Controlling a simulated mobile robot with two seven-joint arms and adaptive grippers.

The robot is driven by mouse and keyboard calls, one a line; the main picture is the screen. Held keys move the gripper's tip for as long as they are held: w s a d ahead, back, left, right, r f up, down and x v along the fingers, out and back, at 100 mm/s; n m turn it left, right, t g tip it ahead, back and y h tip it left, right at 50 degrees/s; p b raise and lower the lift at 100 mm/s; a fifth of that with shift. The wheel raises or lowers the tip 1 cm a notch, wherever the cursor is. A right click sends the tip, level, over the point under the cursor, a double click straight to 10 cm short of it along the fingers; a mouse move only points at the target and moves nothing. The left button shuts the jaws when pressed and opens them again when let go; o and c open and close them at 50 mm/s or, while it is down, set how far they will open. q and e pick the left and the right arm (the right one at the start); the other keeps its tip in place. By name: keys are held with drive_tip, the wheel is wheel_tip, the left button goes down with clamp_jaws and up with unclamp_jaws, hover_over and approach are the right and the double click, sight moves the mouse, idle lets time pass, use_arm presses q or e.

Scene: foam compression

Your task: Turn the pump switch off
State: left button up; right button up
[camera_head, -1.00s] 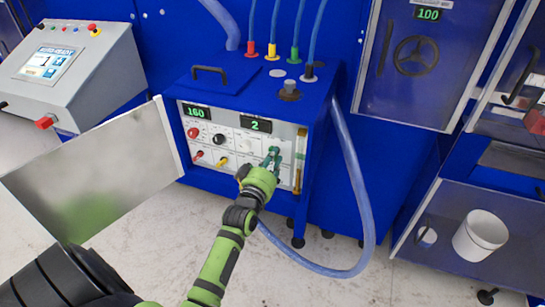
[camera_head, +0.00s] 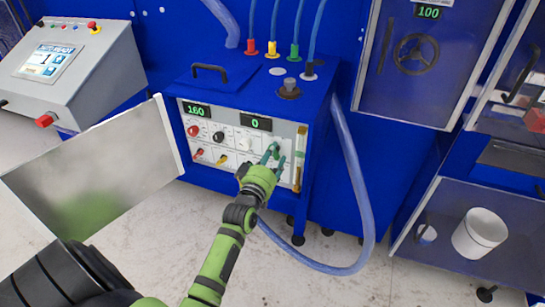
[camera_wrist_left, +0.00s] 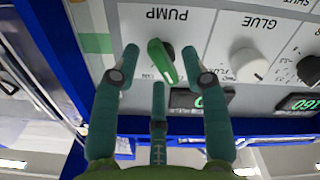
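The green pump switch knob (camera_wrist_left: 162,60) sits under the upside-down PUMP label (camera_wrist_left: 168,15) in the left wrist view. It points slantwise, not straight along the label. My left gripper (camera_head: 276,152) is at the right part of the white control panel (camera_head: 289,132) and largely hides the knob in the head view. In the left wrist view its fingers (camera_wrist_left: 161,62) are spread on both sides of the knob, with visible gaps. The display (camera_head: 255,123) above the panel's knobs reads 0. My right gripper is not in view.
The blue machine (camera_head: 315,115) has an open metal door (camera_head: 100,160) to the left. A white GLUE knob (camera_wrist_left: 248,64) sits beside the pump knob. A thick blue hose (camera_head: 352,180) hangs at the right. A white bucket (camera_head: 479,234) stands farther right.

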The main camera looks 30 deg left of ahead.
use_arm(q)
drive_tip(key=v, duration=1.2)
idle(0.3)
